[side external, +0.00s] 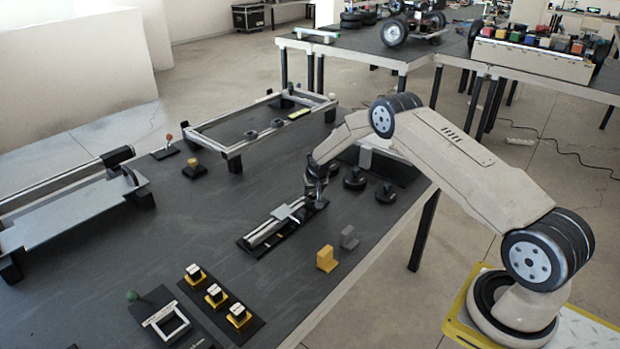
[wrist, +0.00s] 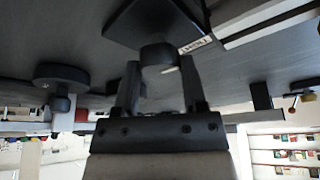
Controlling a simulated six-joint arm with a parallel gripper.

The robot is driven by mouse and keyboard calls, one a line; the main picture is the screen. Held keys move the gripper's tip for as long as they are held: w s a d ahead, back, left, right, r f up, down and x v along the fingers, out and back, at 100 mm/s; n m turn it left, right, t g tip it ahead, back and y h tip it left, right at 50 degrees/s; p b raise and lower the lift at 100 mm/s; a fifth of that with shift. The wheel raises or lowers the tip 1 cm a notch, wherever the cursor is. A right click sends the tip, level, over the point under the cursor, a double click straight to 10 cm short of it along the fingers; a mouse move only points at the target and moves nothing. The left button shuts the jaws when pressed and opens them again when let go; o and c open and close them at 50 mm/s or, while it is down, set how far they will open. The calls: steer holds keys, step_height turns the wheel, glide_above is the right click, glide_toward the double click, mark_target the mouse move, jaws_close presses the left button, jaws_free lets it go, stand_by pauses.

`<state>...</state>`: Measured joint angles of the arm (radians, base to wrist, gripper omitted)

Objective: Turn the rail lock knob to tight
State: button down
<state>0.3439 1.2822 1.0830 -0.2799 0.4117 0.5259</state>
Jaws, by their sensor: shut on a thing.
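The rail lock knob (wrist: 157,54) is a dark round knob on a black base plate (wrist: 150,22) in the wrist view. My gripper (wrist: 160,72) is shut on it, one finger on each side. A white label reading TIGHT (wrist: 195,45) lies beside the knob. A pale mark shows on the knob's near side; which way it points I cannot tell. In the side external view my gripper (side external: 316,198) reaches down at the far end of the silver rail (side external: 265,232), and hides most of the knob there.
Black round-based pieces (side external: 386,194) stand right of my gripper. A yellow block (side external: 326,259) and a grey block (side external: 349,238) stand in front. Yellow-based switches (side external: 215,295) sit near the front edge. A raised frame (side external: 232,150) stands behind.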

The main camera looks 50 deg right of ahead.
steer(key=shift+m+g, duration=0.3)
steer(key=shift+m, duration=0.8)
steer(key=shift+c, duration=0.7)
jaws_free()
steer(key=shift+a+r, duration=0.1)
steer(key=shift+r, duration=0.05)
steer(key=v, duration=0.7)
steer(key=shift+a+r, duration=0.2)
steer(key=shift+s, duration=0.1)
